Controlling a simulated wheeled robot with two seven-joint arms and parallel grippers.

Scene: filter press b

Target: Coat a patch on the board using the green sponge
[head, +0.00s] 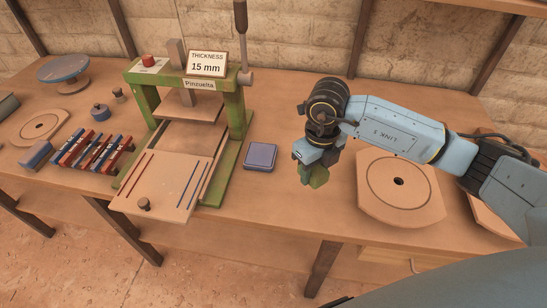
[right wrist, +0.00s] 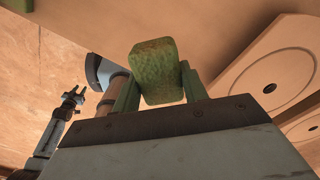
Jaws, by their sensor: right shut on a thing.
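My right gripper (head: 312,168) is shut on the green sponge (head: 315,177) and holds it above the table, between the blue-grey pad and a pale board. In the right wrist view the sponge (right wrist: 155,72) is a rough green block between the two fingers. The pale board (head: 398,214) with clipped corners, a ring line and a dark centre hole lies flat to the right of the gripper. The square blue-grey pad (head: 260,156) lies to its left. A small gripper, seemingly my left one (right wrist: 73,97), shows at the left of the right wrist view, its fingers apart.
A green press (head: 233,120) with a "15 mm" thickness sign (head: 207,64) stands left of centre, with a pale slab (head: 150,180) in front. Several red and blue bars (head: 90,150) lie on a rack further left. A similar pale board (head: 36,127) lies at the far left.

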